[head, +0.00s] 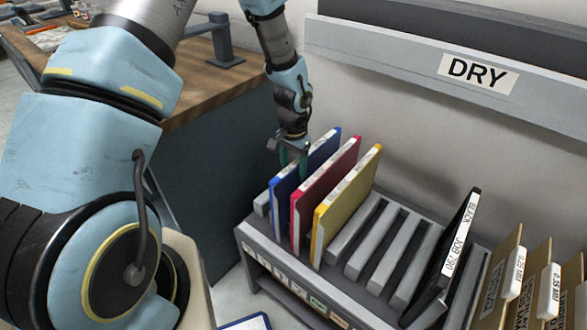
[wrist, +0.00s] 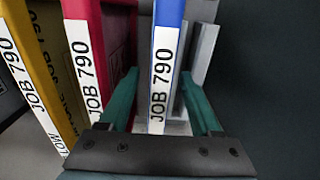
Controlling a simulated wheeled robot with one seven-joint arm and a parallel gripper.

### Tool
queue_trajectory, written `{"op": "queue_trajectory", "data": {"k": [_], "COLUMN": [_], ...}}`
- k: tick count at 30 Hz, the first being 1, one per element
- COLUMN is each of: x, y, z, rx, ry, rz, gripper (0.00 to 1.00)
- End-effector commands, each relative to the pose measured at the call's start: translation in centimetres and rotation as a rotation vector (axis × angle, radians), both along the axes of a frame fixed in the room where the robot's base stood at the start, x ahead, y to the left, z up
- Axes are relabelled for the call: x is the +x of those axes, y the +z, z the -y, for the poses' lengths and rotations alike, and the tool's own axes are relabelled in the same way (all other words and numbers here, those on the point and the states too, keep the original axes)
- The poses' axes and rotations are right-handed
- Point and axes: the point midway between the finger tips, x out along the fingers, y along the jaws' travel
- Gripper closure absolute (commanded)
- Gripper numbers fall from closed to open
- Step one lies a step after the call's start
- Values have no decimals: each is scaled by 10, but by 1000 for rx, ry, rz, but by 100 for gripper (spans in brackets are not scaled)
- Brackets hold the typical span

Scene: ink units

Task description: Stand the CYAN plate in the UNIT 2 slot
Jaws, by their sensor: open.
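The blue plate (head: 306,170), the one closest to cyan among the standing plates, stands upright at the left end of a grey slotted rack (head: 262,262). Its white JOB 790 label strip shows in the wrist view (wrist: 165,70). No slot marked UNIT 2 can be read; the small labels on the rack's front are too small.
A magenta-red plate (head: 325,187) and a yellow plate (head: 346,205) stand close to the right of the blue one. Several bare slots follow, then a leaning black plate (head: 452,250) and brown folders (head: 500,275). A DRY sign (head: 478,73) is on the wall rail.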

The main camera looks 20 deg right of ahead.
Motion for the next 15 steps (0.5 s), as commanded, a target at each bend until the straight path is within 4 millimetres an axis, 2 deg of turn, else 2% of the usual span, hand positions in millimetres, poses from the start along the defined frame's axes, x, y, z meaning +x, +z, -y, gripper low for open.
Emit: {"op": "queue_trajectory", "data": {"k": [4, 7, 15], "x": [0, 1, 1], "y": [4, 14, 65], "z": [0, 1, 0], "rx": [-2, -2, -3], "ry": [0, 0, 2], "rz": [1, 2, 4], "gripper": [35, 35, 35]}}
